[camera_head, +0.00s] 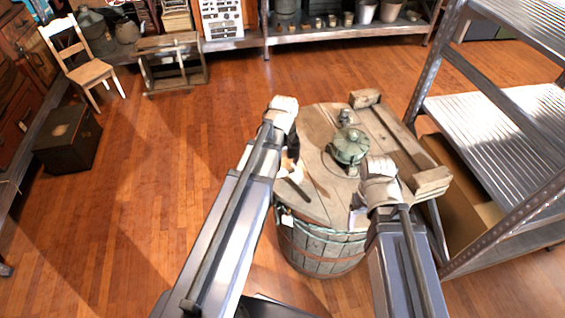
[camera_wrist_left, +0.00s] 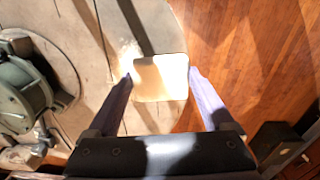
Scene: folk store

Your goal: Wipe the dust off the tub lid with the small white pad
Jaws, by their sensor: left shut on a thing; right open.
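The tub (camera_head: 318,250) is a wooden barrel with a round plank lid (camera_head: 320,125). My left gripper (camera_head: 291,160) is over the left part of the lid, shut on the small white pad (camera_wrist_left: 160,77). In the left wrist view the pad lies flat between the two fingertips, over or on the lid near its edge; I cannot tell whether it touches. A pale, dusty patch (camera_wrist_left: 128,56) shows on the lid beside the pad. My right gripper (camera_head: 358,212) is open at the lid's near right edge, partly hidden by its wrist.
A green metal crank mechanism (camera_head: 350,147) stands on the lid, right of the pad. A metal shelf rack (camera_head: 500,130) stands close on the right. The floor to the left is clear up to a dark box (camera_head: 68,140).

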